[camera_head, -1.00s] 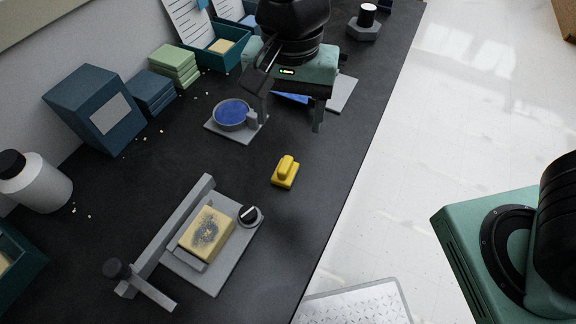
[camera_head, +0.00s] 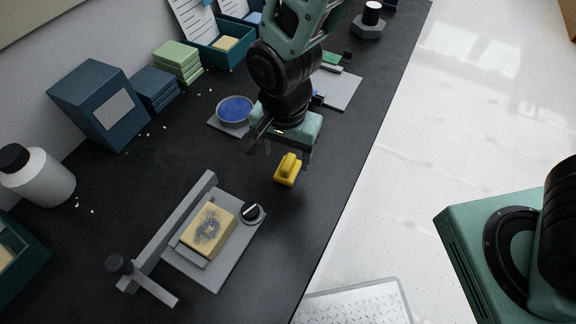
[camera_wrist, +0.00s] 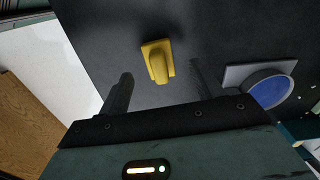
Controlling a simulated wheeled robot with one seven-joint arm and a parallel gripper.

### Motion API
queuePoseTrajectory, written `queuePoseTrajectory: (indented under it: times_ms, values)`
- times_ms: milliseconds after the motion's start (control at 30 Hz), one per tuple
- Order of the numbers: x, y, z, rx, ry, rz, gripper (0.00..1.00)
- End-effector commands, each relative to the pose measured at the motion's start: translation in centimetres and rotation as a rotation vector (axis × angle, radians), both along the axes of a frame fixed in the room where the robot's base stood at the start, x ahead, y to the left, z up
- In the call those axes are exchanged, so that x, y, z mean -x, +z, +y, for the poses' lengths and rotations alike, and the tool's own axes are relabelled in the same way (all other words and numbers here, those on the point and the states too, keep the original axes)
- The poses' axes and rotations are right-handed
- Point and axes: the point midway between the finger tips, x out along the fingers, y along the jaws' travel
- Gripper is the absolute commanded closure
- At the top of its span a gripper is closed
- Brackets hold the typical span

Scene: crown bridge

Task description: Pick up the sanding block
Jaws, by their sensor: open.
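The sanding block (camera_head: 287,171), a small yellow block with a raised grip, lies on the black bench right of its middle. In the wrist view the block (camera_wrist: 157,61) shows beyond the fingertips, between their lines. My gripper (camera_head: 279,153) is open and empty, just behind and above the block in the head view. Its two fingers (camera_wrist: 161,78) show in the wrist view, apart from the block. Nothing hides the block in the wrist view.
A grey fixture (camera_head: 232,262) with a stained beige block (camera_head: 208,229) stands nearer on the bench. A blue round dish (camera_head: 234,110) on a grey plate is left of my gripper. Boxes and a white bottle (camera_head: 40,180) line the wall. The bench's right edge is close.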

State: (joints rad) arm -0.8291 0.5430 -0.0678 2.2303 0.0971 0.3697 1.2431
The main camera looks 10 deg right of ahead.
Motion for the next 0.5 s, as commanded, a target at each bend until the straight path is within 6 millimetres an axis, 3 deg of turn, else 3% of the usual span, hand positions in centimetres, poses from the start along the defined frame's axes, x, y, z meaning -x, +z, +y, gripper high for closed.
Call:
queuePoseTrajectory:
  times_ms: [300, 500]
  values:
    - [-0.4, -4.2, -0.6, 0.003, -0.001, 0.004, 0.35]
    - [-0.4, -5.1, -0.6, 0.001, -0.001, 0.002, 0.35]
